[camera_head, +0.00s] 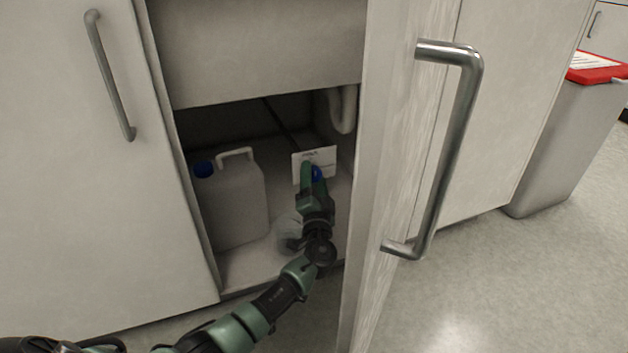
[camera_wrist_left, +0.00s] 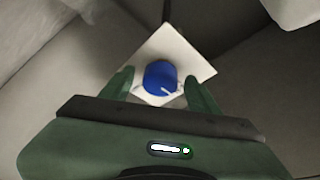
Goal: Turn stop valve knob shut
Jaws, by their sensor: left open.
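The stop valve knob (camera_head: 317,173) is blue and sits on a white plate (camera_head: 325,158) inside the open cupboard. In the left wrist view the knob (camera_wrist_left: 160,77) shows a white pointer mark, and the white plate (camera_wrist_left: 178,45) lies behind it. My left gripper (camera_wrist_left: 160,86) is open, with one green finger on each side of the knob; I cannot tell whether they touch it. In the head view my left gripper (camera_head: 312,175) reaches into the cupboard and partly hides the knob. My right gripper is not in view.
A white jerrycan (camera_head: 232,205) with a blue cap stands left of my arm in the cupboard. A white pipe (camera_head: 347,110) hangs at the back right. The open door (camera_head: 400,130) with its metal handle (camera_head: 455,150) stands close on the right. A grey bin (camera_head: 565,150) stands beyond.

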